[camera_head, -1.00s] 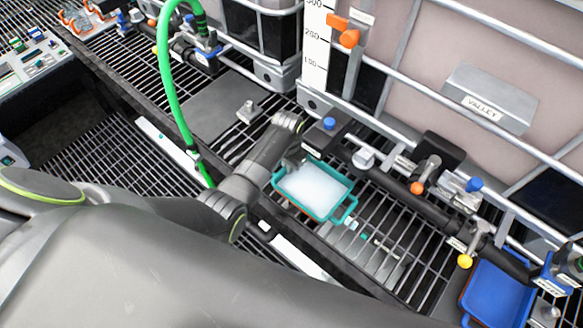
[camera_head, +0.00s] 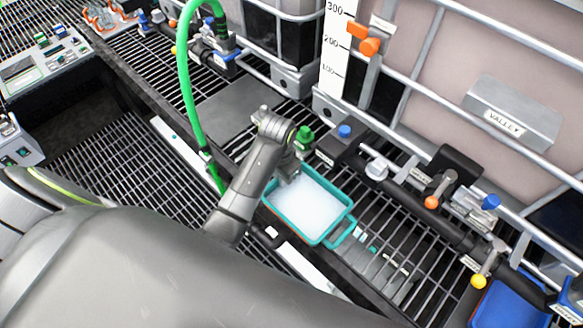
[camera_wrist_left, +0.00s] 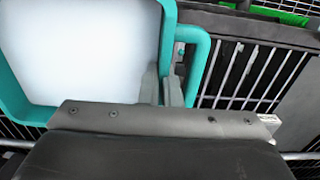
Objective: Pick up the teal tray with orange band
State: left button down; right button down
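The teal tray (camera_head: 328,236) has a hint of orange along its lower near side and white contents. It hangs above the grated shelf at the centre of the head view, with a loop handle at its right end. My left gripper (camera_head: 289,172) is at the tray's upper-left end. In the left wrist view the tray (camera_wrist_left: 168,30) fills the upper left, and the gripper's fingers (camera_wrist_left: 163,90) stand on either side of its rim, beside a handle loop, shut on it. The fingertips are partly hidden. My right gripper is not in view.
A dark pipe manifold with valves (camera_head: 432,202) runs behind the tray, under the caged tank with a VALLEY plate (camera_head: 505,122). A green hose (camera_head: 184,105) arches left of my arm. A blue tray (camera_head: 512,303) is at the lower right.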

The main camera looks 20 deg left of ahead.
pick_arm(q)
jog(key=s+a+b, duration=0.1)
jog(key=s+a, duration=0.3)
jog(key=s, duration=0.7)
jog(key=shift+s, duration=0.15)
jog(key=shift+f+b, duration=0.1)
jog(key=shift+b, duration=0.2)
